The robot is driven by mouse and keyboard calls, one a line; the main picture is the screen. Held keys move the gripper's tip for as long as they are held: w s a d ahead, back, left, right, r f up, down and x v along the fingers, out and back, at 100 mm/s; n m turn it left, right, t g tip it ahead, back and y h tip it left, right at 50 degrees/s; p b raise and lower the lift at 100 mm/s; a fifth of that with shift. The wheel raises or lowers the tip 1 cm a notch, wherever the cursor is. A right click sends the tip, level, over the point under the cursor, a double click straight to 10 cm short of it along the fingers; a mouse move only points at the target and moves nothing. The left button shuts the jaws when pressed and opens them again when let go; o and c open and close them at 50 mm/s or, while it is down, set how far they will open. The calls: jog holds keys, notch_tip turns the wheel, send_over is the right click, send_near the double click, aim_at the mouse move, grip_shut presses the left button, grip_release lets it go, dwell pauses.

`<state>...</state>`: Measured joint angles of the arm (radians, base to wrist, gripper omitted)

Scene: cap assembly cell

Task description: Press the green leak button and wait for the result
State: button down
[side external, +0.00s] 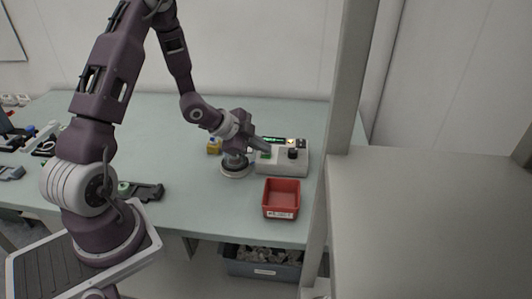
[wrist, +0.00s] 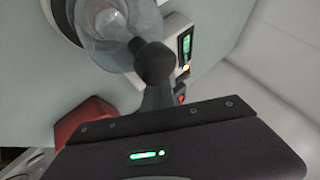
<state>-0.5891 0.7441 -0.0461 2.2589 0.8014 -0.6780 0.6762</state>
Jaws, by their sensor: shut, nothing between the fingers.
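The pale grey tester box (side external: 282,165) stands near the right end of the bench. A small green patch, seemingly the leak button (side external: 265,156), shows on its left part, right under my fingertips. My gripper (side external: 264,148) is shut and empty, its tips at or just above that patch; I cannot tell whether they touch. The box's display (side external: 274,140) is lit with green characters too small to read, and a pale lamp glows beside it.
A round fixture (side external: 235,170) stands left of the box; a clear vessel with a dark round end (wrist: 153,62) shows close to my gripper. A red bin (side external: 281,211) is in front, a yellow block (side external: 214,146) behind left. A large grey cabinet (side external: 430,220) stands right.

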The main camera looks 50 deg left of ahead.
jog(key=shift+r, duration=0.85)
jog(key=shift+r, duration=2.55)
notch_tip(320, 180, up, 5)
jog(key=n+y, duration=0.2)
send_over(262, 155)
jog(key=s, duration=0.2)
jog(key=s+d+r+n+g+y, duration=0.2)
jog(key=s+d+r+n+y, duration=0.15)
jog(key=s+r, duration=0.45)
jog(key=s+d+r+n+h, duration=0.1)
jog(key=s+d+n+h, duration=0.1)
jog(key=s+d, duration=0.3)
jog(key=s+d+n+g+h, duration=0.1)
jog(key=s+d, duration=0.4)
jog(key=s, duration=0.7)
jog(key=shift+d+r+n+h, duration=0.15)
jog(key=shift+r+n+h, duration=0.3)
jog(key=shift+n, duration=0.7)
